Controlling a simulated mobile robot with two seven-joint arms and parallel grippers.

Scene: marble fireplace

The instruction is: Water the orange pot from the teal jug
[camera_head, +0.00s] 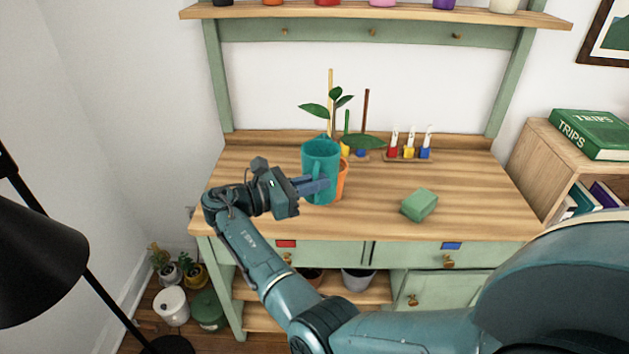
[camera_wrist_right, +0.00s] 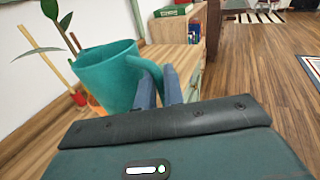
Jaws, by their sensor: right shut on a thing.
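The teal jug (camera_head: 319,155) is in front of the orange pot (camera_head: 343,178) over the wooden bench top and looks roughly upright. In the head view it hides most of the pot; only the pot's right side shows. A plant (camera_head: 336,103) with green leaves rises behind the jug. My right gripper (camera_head: 314,187) is shut on the jug's handle. In the right wrist view the two fingers (camera_wrist_right: 160,88) hold the handle of the jug (camera_wrist_right: 103,80), with a sliver of the orange pot (camera_wrist_right: 95,103) behind it. The jug's contents are hidden. My left gripper is out of view.
A green block (camera_head: 419,205) lies right of the jug. A rack of small red, yellow and blue bottles (camera_head: 408,156) stands at the back. A shelf (camera_head: 375,14) with pots runs above. A black lamp (camera_head: 40,250) is at left. The right bench top is mostly clear.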

